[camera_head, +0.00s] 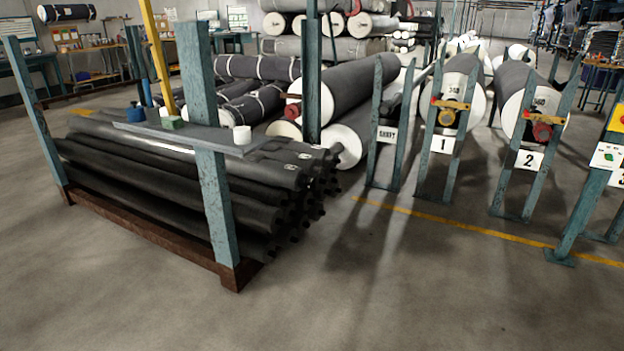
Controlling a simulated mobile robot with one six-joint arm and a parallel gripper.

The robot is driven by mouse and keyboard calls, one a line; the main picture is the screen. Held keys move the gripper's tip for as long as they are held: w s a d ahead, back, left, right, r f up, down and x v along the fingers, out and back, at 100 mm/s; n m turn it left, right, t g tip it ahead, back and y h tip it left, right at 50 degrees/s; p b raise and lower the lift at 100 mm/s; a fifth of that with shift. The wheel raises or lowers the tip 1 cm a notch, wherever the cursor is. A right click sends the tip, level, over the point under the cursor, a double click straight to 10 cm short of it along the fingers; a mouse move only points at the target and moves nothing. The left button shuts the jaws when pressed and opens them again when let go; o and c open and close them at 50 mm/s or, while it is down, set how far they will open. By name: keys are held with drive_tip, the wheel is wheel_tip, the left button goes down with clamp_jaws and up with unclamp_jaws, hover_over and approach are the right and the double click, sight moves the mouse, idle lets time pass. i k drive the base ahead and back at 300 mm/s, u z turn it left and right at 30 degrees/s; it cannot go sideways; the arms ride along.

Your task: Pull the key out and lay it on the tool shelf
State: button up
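A flat grey shelf (205,140) is fixed across the front of the rack of dark rolls at left, and it looks like the tool shelf. On it stand a blue cup-like item (135,113), a green block (172,123) and a white cylinder (242,135). Bare shelf shows between the green block and the white cylinder. I cannot make out a key. Stand 1 has a yellow bar (451,104) above a dark brass-coloured shaft end (446,118). Stand 2 has a yellow bar (544,118) above a red shaft end (542,132). My gripper is not in view.
The teal rack post (207,130) and rusty base rail (150,232) stand at left. A stand marked SHAFT (388,134) is left of stand 1. A yellow panel (617,118) is at the right edge. Concrete floor (420,290) is clear in front.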

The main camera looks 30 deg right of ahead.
sight(220, 138)
drive_tip(key=i, duration=0.85)
drive_tip(key=u, duration=0.05)
